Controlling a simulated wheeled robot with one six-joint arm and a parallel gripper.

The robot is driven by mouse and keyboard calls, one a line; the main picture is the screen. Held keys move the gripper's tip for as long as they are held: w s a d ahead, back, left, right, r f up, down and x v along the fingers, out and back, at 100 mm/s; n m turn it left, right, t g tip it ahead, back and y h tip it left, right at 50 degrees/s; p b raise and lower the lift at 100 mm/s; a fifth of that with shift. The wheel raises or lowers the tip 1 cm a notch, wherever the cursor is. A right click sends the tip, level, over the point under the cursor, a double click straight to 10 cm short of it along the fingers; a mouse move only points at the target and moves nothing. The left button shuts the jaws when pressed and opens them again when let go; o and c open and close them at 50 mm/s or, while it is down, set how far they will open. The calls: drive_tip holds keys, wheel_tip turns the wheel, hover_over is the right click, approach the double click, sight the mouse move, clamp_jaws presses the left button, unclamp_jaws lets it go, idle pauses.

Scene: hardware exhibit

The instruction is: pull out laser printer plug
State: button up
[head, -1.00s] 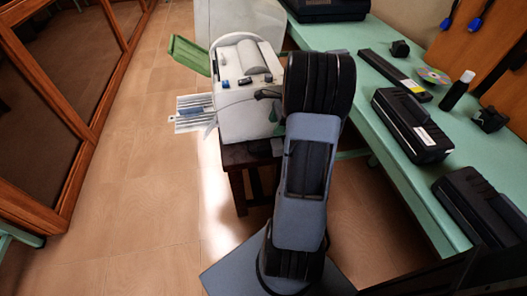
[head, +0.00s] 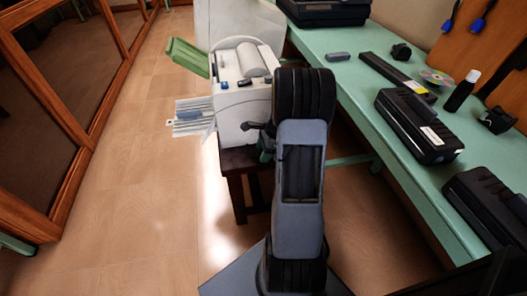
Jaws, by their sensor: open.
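A white machine with a green flap (head: 188,57), which I take to be the laser printer (head: 240,112), stands on a dark stool left of my arm. It has a pale roller and small dark and blue parts on top, and a thin dark cable (head: 235,104) on its side. I cannot make out a plug. My gripper (head: 252,127) shows as a small dark shape against the printer's front right side, partly hidden behind my arm. It is open. I cannot tell whether it touches the printer.
A green table (head: 345,77) at right holds black devices (head: 418,125), a disc (head: 436,77) and a black bottle (head: 461,92). The dark wooden stool (head: 236,195) is close to my arm. Wood-framed glass panels (head: 60,110) line the left; the tiled floor (head: 130,220) between is clear.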

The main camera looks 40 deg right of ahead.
clamp_jaws()
idle(0.5)
